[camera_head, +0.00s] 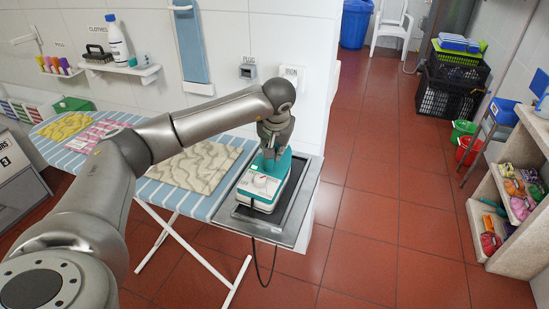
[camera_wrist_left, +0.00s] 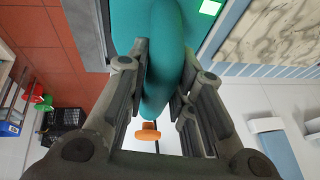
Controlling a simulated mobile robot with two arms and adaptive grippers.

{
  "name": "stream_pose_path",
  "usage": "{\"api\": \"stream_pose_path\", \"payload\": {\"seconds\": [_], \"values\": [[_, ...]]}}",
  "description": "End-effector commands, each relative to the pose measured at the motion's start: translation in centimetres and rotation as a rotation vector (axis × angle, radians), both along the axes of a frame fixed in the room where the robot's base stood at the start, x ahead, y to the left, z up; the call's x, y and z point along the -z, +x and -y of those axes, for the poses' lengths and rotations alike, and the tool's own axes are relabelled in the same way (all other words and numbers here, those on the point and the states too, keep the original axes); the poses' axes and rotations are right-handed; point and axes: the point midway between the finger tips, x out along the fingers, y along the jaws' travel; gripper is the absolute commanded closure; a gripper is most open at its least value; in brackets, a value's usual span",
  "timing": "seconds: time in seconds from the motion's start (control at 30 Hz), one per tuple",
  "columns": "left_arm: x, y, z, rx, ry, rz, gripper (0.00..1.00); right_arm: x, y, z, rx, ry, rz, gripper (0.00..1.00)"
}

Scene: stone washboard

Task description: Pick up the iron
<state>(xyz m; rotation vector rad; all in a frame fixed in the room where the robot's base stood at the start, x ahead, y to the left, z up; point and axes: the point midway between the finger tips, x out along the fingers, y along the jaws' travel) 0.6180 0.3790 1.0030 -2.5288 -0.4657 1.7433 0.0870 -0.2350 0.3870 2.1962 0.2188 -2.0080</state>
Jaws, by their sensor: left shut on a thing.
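The teal and white iron (camera_head: 265,184) sits on the dark metal tray (camera_head: 297,213) at the right end of the ironing board. My left gripper (camera_head: 271,150) comes down on it from above. In the left wrist view, the two fingers of my left gripper (camera_wrist_left: 162,85) are on either side of the teal handle (camera_wrist_left: 160,45) and shut on it. The iron appears to be on or just above the tray; I cannot tell which. A dark cord hangs below the tray. My right gripper is not in view.
The striped ironing board (camera_head: 208,203) with folded cloths (camera_head: 195,165) is left of the tray. A white wall with a plug socket (camera_head: 247,72) stands behind. Red tiled floor (camera_head: 375,235) is free to the right, before shelves (camera_head: 510,215) and black crates (camera_head: 452,90).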

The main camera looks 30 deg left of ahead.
Motion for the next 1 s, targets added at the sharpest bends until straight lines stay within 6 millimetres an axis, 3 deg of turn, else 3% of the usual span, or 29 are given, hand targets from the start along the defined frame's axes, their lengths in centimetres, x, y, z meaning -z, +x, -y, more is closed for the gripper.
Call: {"api": "stream_pose_path", "payload": {"seconds": [0.33, 0.7, 1.0], "values": [[-6.6, -4.4, 2.4, 0.004, 0.0, 0.017, 1.0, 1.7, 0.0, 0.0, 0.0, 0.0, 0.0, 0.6], [-9.3, -10.2, 5.3, 0.003, -0.002, 0.015, 1.0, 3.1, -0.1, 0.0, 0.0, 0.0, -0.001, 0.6], [-10.3, -12.2, 6.3, 0.0, -0.003, 0.011, 1.0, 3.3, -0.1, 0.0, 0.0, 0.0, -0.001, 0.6]]}}
